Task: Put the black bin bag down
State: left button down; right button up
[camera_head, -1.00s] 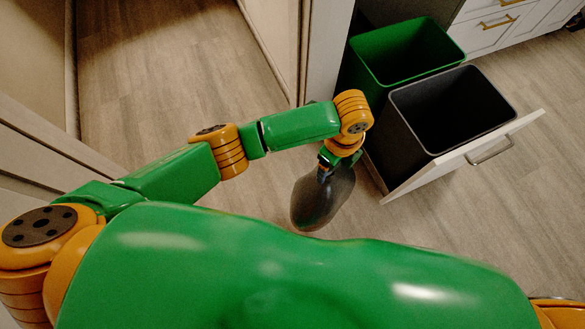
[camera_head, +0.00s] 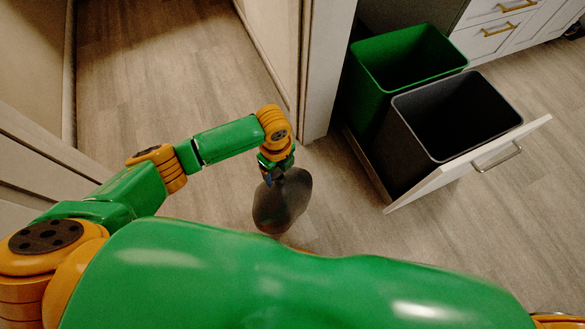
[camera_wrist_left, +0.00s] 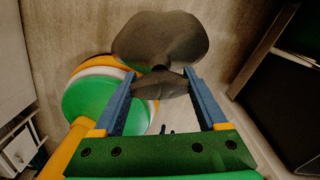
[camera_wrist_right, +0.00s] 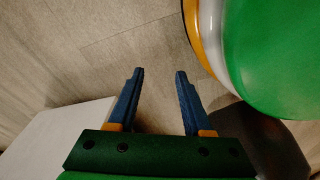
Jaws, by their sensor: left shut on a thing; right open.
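The black bin bag (camera_head: 282,203) is a dark rounded sack with a narrowed neck. My left gripper (camera_head: 268,172) is shut on it at its top. In the left wrist view the bag (camera_wrist_left: 160,38) lies beyond the blue fingers, with its gathered neck between the tips (camera_wrist_left: 160,75). The bag hangs in front of my body; whether its bottom touches the floor I cannot tell. My right gripper (camera_wrist_right: 158,73) is open and empty. A dark rounded shape, perhaps the bag, shows at the lower right of the right wrist view.
A pull-out drawer with a white front (camera_head: 468,163) is open at the right and holds a dark grey bin (camera_head: 408,142) and a green bin (camera_head: 368,94). A door frame (camera_head: 322,80) stands left of them. The wooden floor (camera_head: 170,60) is clear around the bag.

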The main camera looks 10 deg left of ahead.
pick_arm(q)
jog(key=shift+a+f, duration=0.2)
jog(key=shift+f, duration=0.1)
jog(key=f, duration=0.1)
jog(key=f+b, duration=0.2)
jog(key=shift+a, duration=0.25)
jog(key=shift+w+f, duration=0.1)
jog(key=shift+f, duration=0.05)
pick_arm(e)
jog(key=shift+w+a+f, duration=0.15)
jog(key=shift+w+a, duration=0.65)
jog(key=shift+w, duration=0.15)
pick_arm(q)
jog(key=shift+f, duration=0.15)
grip_release()
jog(key=shift+r, duration=0.4)
notch_tip(320, 180, up, 11)
jog(key=p, duration=0.5)
jog(key=shift+p, duration=0.35)
jog(key=shift+r, duration=0.25)
pick_arm(e)
jog(key=s+d+r, duration=0.2)
jog(key=s+d, duration=0.1)
jog(key=s, duration=0.2)
jog(key=shift+d, duration=0.3)
